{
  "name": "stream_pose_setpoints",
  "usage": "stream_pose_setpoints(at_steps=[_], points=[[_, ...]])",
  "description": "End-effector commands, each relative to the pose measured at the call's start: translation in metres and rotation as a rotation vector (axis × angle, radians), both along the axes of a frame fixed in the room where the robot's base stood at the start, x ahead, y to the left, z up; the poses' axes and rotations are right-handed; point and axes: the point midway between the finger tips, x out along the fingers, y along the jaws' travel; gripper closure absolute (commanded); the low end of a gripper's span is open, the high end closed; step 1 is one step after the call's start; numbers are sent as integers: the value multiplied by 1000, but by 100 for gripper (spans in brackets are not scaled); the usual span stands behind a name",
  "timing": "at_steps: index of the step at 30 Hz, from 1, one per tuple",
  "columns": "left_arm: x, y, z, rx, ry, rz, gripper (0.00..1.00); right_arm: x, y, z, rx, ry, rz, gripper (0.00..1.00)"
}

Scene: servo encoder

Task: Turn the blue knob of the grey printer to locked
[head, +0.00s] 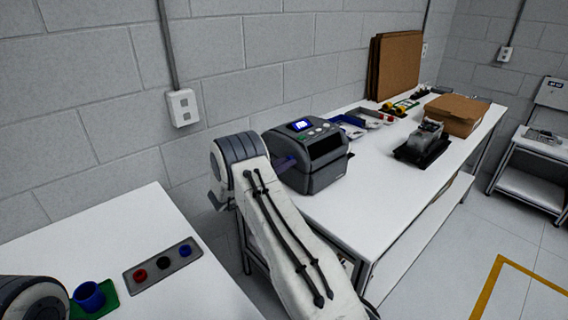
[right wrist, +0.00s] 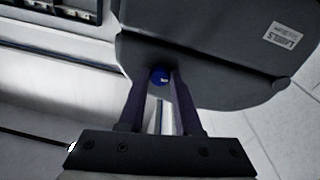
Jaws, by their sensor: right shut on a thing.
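The grey printer (head: 318,168) stands on the near end of the long white table, with a small lit screen and buttons on its top. Its dark body fills the upper part of the right wrist view (right wrist: 215,45). The blue knob (right wrist: 159,77) sits on the printer's side, with a small white mark on it. My right gripper (right wrist: 159,88) has its two dark fingers on either side of the knob, shut on it. In the head view my right gripper (head: 287,163) reaches the printer's left side, and the knob is hidden there. My left gripper is out of view.
A nearer white table (head: 150,225) holds a grey panel (head: 163,266) with red, black and blue buttons, and a blue cup (head: 89,296) on a green pad. Further along the long table are a dark-based device (head: 424,143), a cardboard box (head: 456,113) and trays.

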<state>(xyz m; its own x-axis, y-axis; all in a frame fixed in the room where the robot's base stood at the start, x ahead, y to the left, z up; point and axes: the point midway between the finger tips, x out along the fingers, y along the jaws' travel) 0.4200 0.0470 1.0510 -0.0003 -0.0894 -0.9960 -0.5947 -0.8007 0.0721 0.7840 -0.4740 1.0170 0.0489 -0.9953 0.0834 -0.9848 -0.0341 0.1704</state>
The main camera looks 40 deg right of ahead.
Motion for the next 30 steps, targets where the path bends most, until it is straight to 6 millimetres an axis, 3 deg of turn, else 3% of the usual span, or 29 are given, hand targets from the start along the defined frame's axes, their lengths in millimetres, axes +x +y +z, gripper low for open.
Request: stream_pose_setpoints(at_steps=[9, 10, 12, 23, 30], points=[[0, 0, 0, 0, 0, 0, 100, 0, 1, -2, 2, 4, 0, 100], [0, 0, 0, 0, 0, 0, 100, 0, 1, -2, 2, 4, 0, 60], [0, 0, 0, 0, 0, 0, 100, 0, 1, -2, 2, 4, 0, 37], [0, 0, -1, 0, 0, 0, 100, 0, 3, -1, 1, 1, 1, 37], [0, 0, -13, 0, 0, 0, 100, -1, 41, -7, 1, 0, 5, 37]])
